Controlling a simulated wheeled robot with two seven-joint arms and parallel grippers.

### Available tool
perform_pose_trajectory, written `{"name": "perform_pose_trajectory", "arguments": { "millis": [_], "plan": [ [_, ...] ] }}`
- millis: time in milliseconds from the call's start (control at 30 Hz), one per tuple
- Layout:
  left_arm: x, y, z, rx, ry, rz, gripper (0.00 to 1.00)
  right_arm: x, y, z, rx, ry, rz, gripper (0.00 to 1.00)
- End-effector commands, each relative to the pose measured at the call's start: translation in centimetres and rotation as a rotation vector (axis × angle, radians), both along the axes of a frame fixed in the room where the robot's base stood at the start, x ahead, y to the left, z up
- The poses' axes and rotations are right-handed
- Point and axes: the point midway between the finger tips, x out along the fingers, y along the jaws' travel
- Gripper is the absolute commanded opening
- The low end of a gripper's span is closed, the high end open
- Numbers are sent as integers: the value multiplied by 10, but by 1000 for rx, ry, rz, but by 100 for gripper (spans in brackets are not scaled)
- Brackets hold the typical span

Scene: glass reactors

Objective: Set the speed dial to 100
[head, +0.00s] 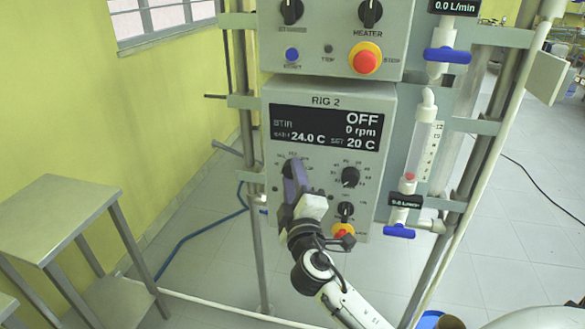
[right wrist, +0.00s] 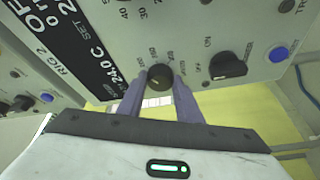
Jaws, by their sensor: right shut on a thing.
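The RIG 2 control box (head: 329,103) hangs on the frame in the middle of the head view. Its display (head: 333,128) reads STIR OFF, 0 rpm, 24.0 C and SET 20 C. The speed dial (right wrist: 160,76) is a round black knob, at the left of the panel in the head view and mostly hidden there by my gripper. My right gripper (head: 291,180) is at it, its purple fingers (right wrist: 160,88) shut on the dial's two sides. The dial's exact pointer direction is hard to read. My left gripper is not in view.
The temperature dial (head: 350,177) is to the right of my gripper, with a black switch (head: 346,209) below it. The ON/OFF switch (right wrist: 228,66) and blue button (right wrist: 278,54) show in the wrist view. A flowmeter (head: 420,150) stands to the right.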

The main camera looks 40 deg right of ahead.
Motion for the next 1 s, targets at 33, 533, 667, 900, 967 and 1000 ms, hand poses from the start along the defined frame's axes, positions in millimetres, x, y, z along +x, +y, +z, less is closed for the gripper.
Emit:
{"name": "perform_pose_trajectory", "arguments": {
  "millis": [33, 533, 667, 900, 967, 1000],
  "plan": [
    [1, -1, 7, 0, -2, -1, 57, 0, 0, 3, -26, 33, 2, 9],
    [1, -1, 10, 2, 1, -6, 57, 0, 0, 6, -336, 393, 1, 9],
    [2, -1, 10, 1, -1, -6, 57, 1, 1, 7, -417, 487, 2, 9],
    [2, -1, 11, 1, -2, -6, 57, 2, 1, 9, -566, 662, 1, 9],
    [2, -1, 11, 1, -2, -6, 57, 2, 1, 10, -604, 705, 0, 9],
    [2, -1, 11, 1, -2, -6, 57, 2, 2, 10, -628, 735, 0, 9]
  ]
}}
